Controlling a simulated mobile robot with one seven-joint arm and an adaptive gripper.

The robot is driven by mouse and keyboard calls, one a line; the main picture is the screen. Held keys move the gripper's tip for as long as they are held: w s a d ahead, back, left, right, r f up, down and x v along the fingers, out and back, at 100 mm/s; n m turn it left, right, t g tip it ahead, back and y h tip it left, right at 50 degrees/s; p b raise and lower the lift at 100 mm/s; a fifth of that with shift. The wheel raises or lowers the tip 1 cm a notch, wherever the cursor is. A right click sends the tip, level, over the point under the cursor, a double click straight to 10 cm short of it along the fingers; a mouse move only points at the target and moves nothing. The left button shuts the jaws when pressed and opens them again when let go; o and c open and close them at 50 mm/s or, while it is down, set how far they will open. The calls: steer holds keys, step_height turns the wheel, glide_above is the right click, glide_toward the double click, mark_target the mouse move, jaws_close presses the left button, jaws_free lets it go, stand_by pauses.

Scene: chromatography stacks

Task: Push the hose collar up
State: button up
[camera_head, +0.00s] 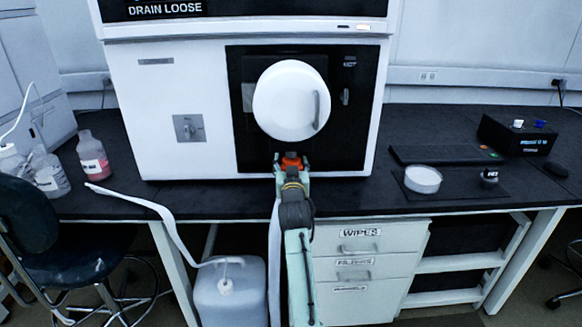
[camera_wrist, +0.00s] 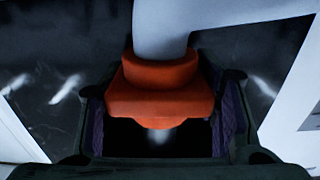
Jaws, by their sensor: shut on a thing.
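The orange hose collar (camera_wrist: 160,88) sits between the two fingers of my gripper (camera_wrist: 163,100), which is shut on it. A pale hose (camera_wrist: 162,32) rises from the collar and bends to the right. In the head view the orange collar (camera_head: 291,163) shows small at the front of the white machine (camera_head: 165,100), below its round white door (camera_head: 290,100). My gripper (camera_head: 291,168) reaches it from below. The machine's screen (camera_head: 165,9) reads "DRAIN LOOSE". The joint above the collar is not clear in either view.
A white jug (camera_head: 232,295) stands under the bench, with a loose hose (camera_head: 165,220) running up to the bench edge. Drawers (camera_head: 358,260) are right of my arm. Bottles (camera_head: 92,160) stand at left. A white dish (camera_head: 422,179) lies on the bench at right.

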mark_target(291, 158)
steer(key=shift+r+p, duration=0.3)
steer(key=shift+r, duration=1.2)
steer(key=o, duration=1.7)
steer(key=shift+s+f, duration=0.1)
steer(key=s, duration=1.1)
steer(key=shift+s, duration=0.4)
